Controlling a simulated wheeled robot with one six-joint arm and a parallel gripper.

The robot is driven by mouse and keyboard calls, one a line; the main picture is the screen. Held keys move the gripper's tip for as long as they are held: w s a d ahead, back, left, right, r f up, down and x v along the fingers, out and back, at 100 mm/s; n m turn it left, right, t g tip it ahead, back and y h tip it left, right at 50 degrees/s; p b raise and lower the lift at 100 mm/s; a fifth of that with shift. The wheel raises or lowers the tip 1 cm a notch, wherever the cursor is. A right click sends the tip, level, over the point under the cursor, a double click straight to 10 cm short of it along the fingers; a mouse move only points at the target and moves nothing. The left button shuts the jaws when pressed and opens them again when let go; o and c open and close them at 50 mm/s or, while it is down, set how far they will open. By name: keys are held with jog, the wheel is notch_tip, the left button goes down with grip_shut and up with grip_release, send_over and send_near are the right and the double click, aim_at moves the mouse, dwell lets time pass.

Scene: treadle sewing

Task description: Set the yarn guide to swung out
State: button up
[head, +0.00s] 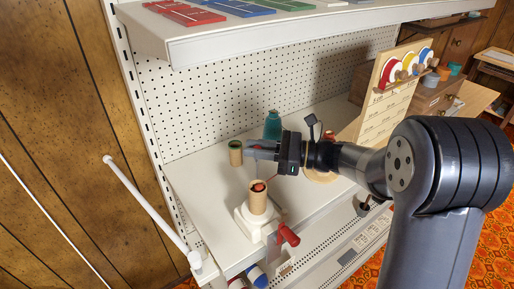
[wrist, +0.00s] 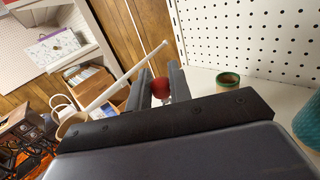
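The yarn winder's white base (head: 246,222) is clamped at the shelf's front edge, with a tan cone (head: 258,203) on it and a red crank handle (head: 289,235). A small red knob (head: 259,187) with a thin dark rod shows at the cone's top; I take this as the yarn guide. In the wrist view a red ball (wrist: 160,87) shows between my fingers, seemingly the same knob. My gripper (head: 255,149) points left above and behind the cone. It also shows in the wrist view (wrist: 159,88), fingers apart. Whether they touch the ball is unclear.
A green-topped tube (head: 235,153) stands just beyond my fingers, and a teal bottle (head: 272,126) stands behind. A white rod (head: 145,203) slants up at the shelf's left end. An upper shelf (head: 250,35) overhangs. A spool board (head: 390,95) is at right.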

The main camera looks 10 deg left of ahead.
grip_shut()
